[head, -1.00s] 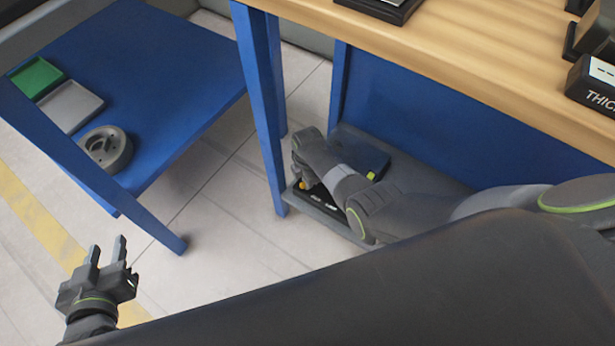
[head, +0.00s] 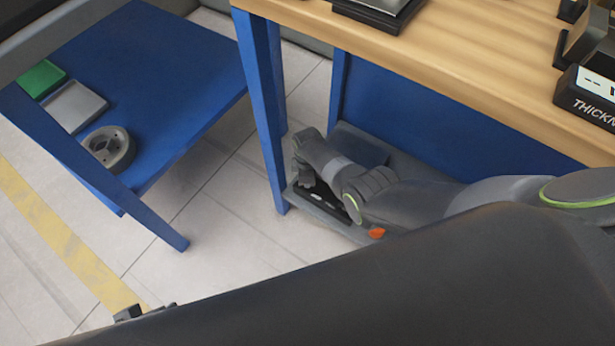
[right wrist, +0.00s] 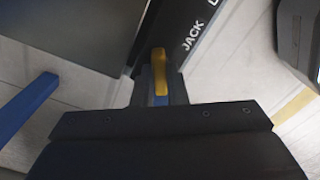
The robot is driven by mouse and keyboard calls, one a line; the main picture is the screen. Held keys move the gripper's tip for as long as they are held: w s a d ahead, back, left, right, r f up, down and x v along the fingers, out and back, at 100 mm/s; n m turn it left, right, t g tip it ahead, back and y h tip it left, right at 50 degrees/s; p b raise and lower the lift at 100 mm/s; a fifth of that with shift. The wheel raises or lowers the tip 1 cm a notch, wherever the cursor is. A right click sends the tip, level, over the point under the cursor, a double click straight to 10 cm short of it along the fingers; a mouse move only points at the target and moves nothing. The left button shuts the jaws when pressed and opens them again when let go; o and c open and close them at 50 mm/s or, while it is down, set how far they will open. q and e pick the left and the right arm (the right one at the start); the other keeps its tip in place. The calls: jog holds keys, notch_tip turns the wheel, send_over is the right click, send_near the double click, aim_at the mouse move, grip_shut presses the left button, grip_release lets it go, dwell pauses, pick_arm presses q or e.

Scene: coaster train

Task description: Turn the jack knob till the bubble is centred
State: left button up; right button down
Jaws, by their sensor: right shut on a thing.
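The yellow jack knob (right wrist: 159,60) shows in the right wrist view beside a black panel (right wrist: 190,40) lettered "JACK". My right gripper (right wrist: 159,84) is shut on the knob, one finger on each side. In the head view my right gripper (head: 304,180) reaches down to the low grey shelf (head: 330,222) under the bench, and the knob is hidden there. The bubble cannot be made out in either view. Only a small dark part of my left gripper (head: 145,311) shows at the bottom left; its fingers cannot be judged.
A wooden-topped bench (head: 450,62) with blue legs stands above the shelf. A blue table (head: 165,75) at the left holds a green tray (head: 40,80), a grey tray (head: 75,107) and a round grey part (head: 108,149). The floor between them is clear.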

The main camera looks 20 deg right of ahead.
dwell(0.4)
jog(key=c, duration=1.4)
grip_release()
jog(key=shift+c, duration=0.2)
